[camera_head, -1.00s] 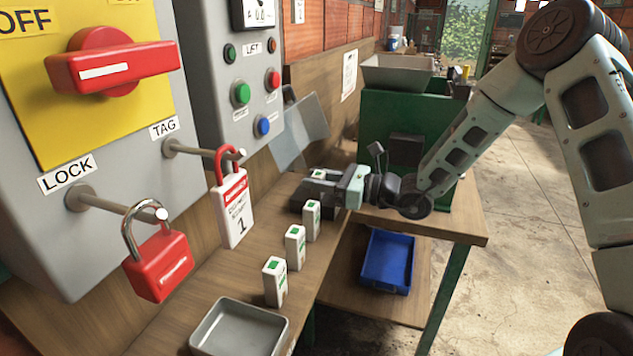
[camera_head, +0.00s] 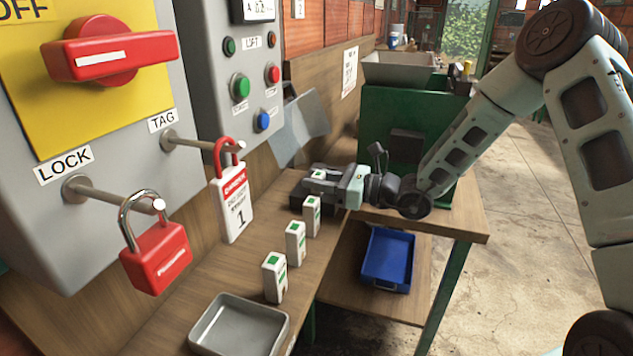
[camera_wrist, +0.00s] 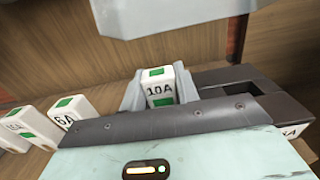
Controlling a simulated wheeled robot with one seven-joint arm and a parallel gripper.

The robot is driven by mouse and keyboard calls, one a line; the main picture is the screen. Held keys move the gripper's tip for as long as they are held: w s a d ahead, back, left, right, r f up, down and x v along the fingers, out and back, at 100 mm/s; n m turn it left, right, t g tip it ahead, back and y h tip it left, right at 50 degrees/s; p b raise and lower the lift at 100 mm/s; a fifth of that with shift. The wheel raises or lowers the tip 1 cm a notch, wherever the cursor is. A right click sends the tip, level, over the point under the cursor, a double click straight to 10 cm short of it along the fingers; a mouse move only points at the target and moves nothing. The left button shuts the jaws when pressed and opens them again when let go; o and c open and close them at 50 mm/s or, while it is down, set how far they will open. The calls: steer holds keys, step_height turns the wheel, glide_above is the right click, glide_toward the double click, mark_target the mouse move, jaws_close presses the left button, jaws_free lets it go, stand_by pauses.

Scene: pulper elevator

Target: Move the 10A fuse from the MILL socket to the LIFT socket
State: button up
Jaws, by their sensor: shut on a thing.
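The white 10A fuse (camera_wrist: 159,91), with green marks, stands between the grey fingers of my gripper (camera_wrist: 160,88) in the wrist view. My gripper (camera_head: 322,180) is shut on it, low over the far part of the bench in the head view. The fuse's green top (camera_head: 318,174) shows there. A dark socket block (camera_wrist: 235,85) lies beside and right of the fuse in the wrist view; it also shows under my gripper (camera_head: 296,198). The fuse's lower end is hidden, so I cannot tell whether it is seated. I cannot read the MILL or LIFT socket labels.
Three white fuses (camera_head: 275,277) stand in a row on the bench; the wrist view shows a 6A fuse (camera_wrist: 70,112). A grey tray (camera_head: 238,328), red padlock (camera_head: 155,257) and tag (camera_head: 232,205) are nearer. A green machine (camera_head: 400,120) stands behind my gripper.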

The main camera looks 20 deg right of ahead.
stand_by(0.3)
steer(key=o, duration=1.1)
